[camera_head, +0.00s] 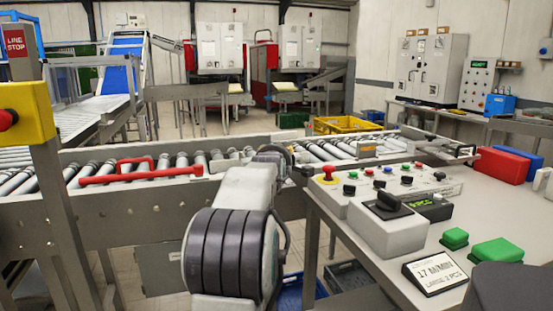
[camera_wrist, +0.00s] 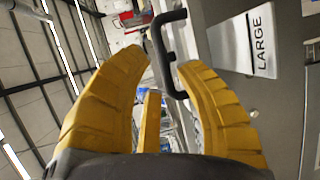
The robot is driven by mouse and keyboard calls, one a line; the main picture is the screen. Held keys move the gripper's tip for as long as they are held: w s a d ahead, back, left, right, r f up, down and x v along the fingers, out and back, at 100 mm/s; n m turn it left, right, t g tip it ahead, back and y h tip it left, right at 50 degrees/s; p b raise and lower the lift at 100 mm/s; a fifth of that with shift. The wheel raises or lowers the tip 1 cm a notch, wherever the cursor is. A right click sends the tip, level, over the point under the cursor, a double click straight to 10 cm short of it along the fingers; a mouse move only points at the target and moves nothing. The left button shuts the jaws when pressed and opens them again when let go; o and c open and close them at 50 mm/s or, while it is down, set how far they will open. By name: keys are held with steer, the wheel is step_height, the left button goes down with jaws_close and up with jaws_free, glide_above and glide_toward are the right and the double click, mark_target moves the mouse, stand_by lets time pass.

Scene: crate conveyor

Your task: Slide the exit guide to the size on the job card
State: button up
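The job card (camera_head: 437,272) stands at the front right of the control table and reads 17 M/MIN, LARGE, 2 PCS. In the wrist view a dark bar handle (camera_wrist: 158,48), which looks like the exit guide's handle, lies at and between my fingertips. A pale plate marked LARGE (camera_wrist: 242,45) is to its right. My gripper (camera_wrist: 163,65) has its yellow fingers apart. I cannot tell whether they touch the handle.
A roller conveyor (camera_head: 45,182) runs across behind my arm, with a red rail (camera_head: 140,172) on its left part. The control table (camera_head: 395,272) at right carries a switch panel (camera_head: 350,192) and green blocks (camera_head: 497,250). A yellow crate (camera_head: 345,125) stands behind.

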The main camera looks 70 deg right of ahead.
steer(key=shift+x, duration=2.1)
steer(key=shift+o, duration=0.2)
jaws_close()
